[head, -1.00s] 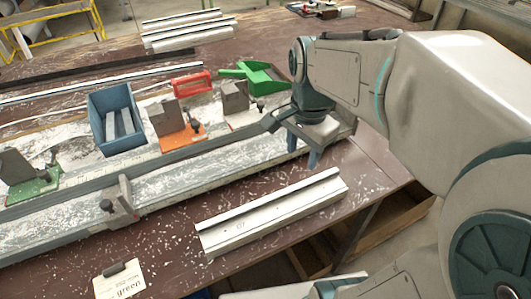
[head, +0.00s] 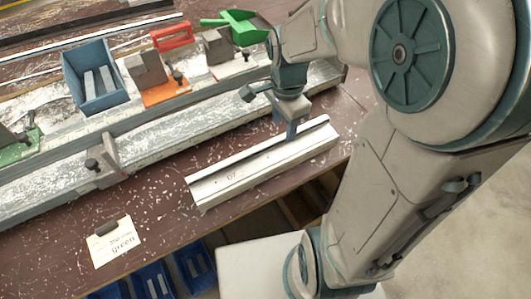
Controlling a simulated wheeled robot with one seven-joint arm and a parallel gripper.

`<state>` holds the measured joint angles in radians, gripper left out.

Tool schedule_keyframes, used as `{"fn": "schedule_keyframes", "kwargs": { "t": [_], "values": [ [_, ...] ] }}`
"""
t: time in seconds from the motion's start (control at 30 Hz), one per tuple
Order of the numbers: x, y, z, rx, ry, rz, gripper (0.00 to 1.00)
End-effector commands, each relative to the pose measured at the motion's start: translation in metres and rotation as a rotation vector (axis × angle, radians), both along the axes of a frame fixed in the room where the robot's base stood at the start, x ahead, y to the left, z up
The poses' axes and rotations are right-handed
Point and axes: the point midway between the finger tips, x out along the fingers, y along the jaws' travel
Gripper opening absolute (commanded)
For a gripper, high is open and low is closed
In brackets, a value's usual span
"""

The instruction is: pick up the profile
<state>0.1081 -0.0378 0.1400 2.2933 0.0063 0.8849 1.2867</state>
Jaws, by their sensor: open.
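The profile (head: 235,177) is a whitish-grey grooved bar. It lies on the brown bench top near the front edge, running from lower left to upper right. My gripper (head: 291,130) points down over the right part of the profile, with its fingers in front of the bar's back edge in the head view. I cannot tell whether the fingers touch the bar. The jaws are open and hold nothing visible; the gap between them is mostly hidden by the viewing angle.
Behind lies a long metal rail with a stop block (head: 103,160), an orange clamp (head: 165,91), a blue bin (head: 97,80), a red holder (head: 172,36) and a green dustpan (head: 237,25). Blue bins (head: 150,282) stand below the bench edge.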

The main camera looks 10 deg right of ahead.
Motion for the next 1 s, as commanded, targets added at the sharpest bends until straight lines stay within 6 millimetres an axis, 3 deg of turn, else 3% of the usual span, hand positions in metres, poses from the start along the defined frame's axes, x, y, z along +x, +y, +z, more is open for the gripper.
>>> {"fn": "schedule_keyframes", "kwargs": {
  "t": [0.23,0.57,0.7,0.73,1.0],
  "values": [
    [0.004,0.001,-0.035,0.001,0.004,0.001,0.44],
    [0.005,0.001,-0.042,0.000,0.000,0.001,0.44],
    [0.005,0.001,-0.042,0.000,0.000,0.001,0.05],
    [0.005,0.001,-0.042,0.000,0.000,0.001,0.00],
    [0.005,0.001,-0.041,0.000,0.000,0.000,0.00]
  ]
}}
